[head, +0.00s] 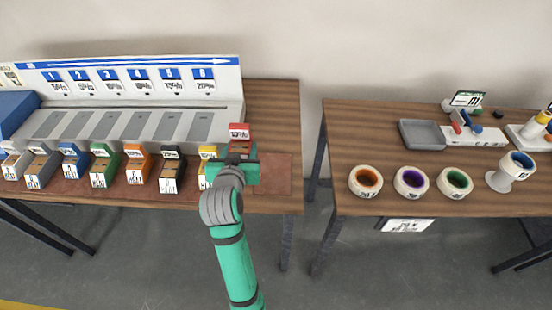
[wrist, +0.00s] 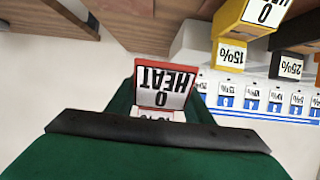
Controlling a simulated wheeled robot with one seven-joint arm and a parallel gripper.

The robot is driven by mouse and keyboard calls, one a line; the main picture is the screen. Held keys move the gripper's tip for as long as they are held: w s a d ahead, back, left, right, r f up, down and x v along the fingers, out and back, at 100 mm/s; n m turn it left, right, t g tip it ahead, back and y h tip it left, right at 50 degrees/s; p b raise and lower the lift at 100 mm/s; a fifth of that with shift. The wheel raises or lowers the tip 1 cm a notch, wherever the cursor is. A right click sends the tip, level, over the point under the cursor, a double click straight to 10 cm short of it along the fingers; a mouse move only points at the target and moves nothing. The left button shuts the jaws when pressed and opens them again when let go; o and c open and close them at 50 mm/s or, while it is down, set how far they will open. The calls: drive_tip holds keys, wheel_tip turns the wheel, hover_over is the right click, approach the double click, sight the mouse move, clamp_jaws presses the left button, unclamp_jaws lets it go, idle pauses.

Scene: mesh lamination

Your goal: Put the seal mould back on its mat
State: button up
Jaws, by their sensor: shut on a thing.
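A red block (head: 239,131) with a white label stands out just behind my gripper (head: 238,172) in the head view. In the wrist view the red block (wrist: 162,88) shows its HEAT label upside down between the green fingers of my gripper (wrist: 160,112). My gripper is shut on this block, over the right end of the left table. I cannot read a name that marks it as the seal mould. A reddish-brown mat (head: 272,174) runs along the table's front, and its right end is bare. My gripper hides the lower part of the block in the head view.
A row of coloured blocks, with a yellow one (head: 207,153) nearest my gripper, stands to the left. Behind it is a grey sloped rack (head: 120,124). A gap separates the right table (head: 345,140), which bears tape rolls and a grey tray (head: 422,134).

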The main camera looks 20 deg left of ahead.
hover_over(274, 165)
drive_tip(key=f, duration=0.8)
drive_tip(key=shift+s+a, duration=0.25)
drive_tip(key=shift+s, duration=0.05)
drive_tip(key=shift+w+d+f, duration=0.1)
drive_tip(key=shift+w+f, duration=0.1)
drive_tip(key=shift+f, duration=0.75)
drive_tip(key=shift+w+d+f, duration=0.1)
drive_tip(key=shift+w+f, duration=0.05)
drive_tip(key=shift+f, duration=0.8)
drive_tip(key=shift+f, duration=0.15)
drive_tip(key=o, duration=1.4)
drive_tip(key=shift+s+r, duration=0.2)
drive_tip(key=shift+r, duration=0.05)
drive_tip(key=v, duration=1.1)
drive_tip(key=shift+s+d+r, duration=0.1)
drive_tip(key=shift+s, duration=0.2)
